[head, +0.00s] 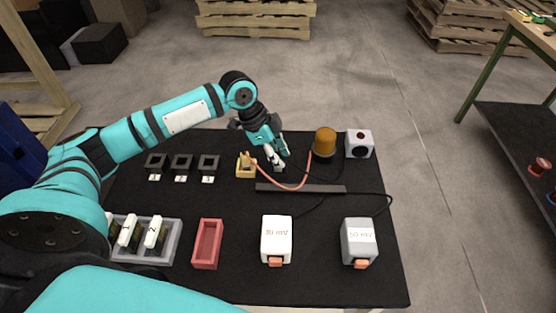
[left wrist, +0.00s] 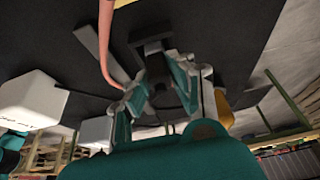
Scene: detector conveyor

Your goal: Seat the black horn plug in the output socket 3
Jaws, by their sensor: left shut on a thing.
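My left gripper (head: 277,163) is shut just right of a small yellow block (head: 246,170), low over the black mat. In the left wrist view, its fingers (left wrist: 166,82) close on a dark piece (left wrist: 153,53) that looks like the black horn plug. The fingers and dim light hide much of it. Three black square sockets (head: 182,162) stand in a row at the mat's left, with small white labels; the rightmost socket (head: 209,162) is nearest the gripper. A white box with a black disc (head: 359,144), seemingly the horn, stands at back right. My right gripper is not in view.
An orange cable (head: 309,172) loops beside the gripper toward the amber lamp (head: 325,142). A dark bar (head: 300,188) lies in front. A grey tray (head: 175,250), red tray (head: 196,240), white box (head: 277,235) and grey box (head: 358,238) line the front.

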